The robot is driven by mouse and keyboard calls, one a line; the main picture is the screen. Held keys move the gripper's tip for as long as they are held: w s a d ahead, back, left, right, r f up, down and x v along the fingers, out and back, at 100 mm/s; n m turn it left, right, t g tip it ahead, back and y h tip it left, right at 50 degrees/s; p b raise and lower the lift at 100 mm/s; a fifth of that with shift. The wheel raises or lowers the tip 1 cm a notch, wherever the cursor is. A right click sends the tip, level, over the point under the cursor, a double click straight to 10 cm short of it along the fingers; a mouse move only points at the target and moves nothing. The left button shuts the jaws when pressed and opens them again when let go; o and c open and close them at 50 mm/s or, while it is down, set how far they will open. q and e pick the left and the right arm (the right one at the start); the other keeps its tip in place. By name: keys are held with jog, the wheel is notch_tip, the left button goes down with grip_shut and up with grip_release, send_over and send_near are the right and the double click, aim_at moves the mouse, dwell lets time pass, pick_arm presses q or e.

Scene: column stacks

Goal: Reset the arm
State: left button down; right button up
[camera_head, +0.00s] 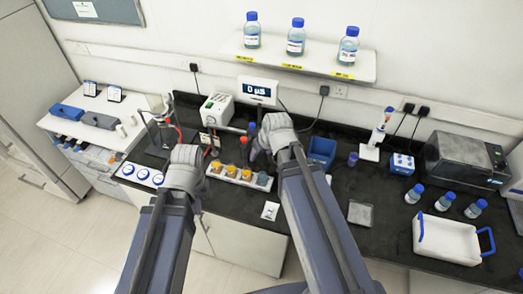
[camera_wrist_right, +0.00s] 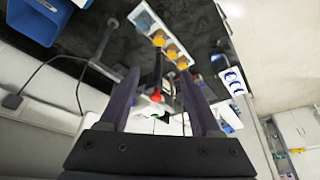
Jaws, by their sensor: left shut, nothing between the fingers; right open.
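My left arm comes in from the lower left in the head view. Its gripper (camera_head: 187,158) is over the front left part of the black bench; it is shut and empty, with its fingers mostly hidden by the wrist. My right arm reaches up from the bottom middle. Its gripper (camera_head: 271,134) is above the bench, just right of the white column strip. In the right wrist view the right gripper (camera_wrist_right: 157,90) has its two dark fingers spread apart. A dark stem with a red part shows between them, but I see no contact.
A white strip (camera_head: 222,177) with yellow-topped columns lies close to both grippers. Behind it is a white instrument (camera_head: 217,110). A blue bin (camera_head: 322,150) stands to the right. A white tray (camera_head: 428,254) and blue-capped bottles (camera_head: 445,201) are at the far right.

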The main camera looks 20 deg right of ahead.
jog(key=shift+w, duration=0.1)
jog(key=s+a+f+g+b, duration=0.1)
jog(key=s+a+f+b, duration=0.3)
jog(key=f+b, duration=0.3)
jog(key=s+a+f+n+g+h+b, duration=0.1)
jog(key=s+a+f+b, duration=0.3)
jog(key=f+b, duration=0.4)
jog(key=s+a+f+g+h+b, duration=0.1)
jog(key=s+a+f+g+b, duration=0.2)
jog(key=f+b, duration=0.5)
notch_tip(320, 180, down, 2)
jog(key=shift+s+a+f+n, duration=0.1)
jog(key=shift+s+a+n, duration=0.3)
jog(key=shift+s, duration=0.8)
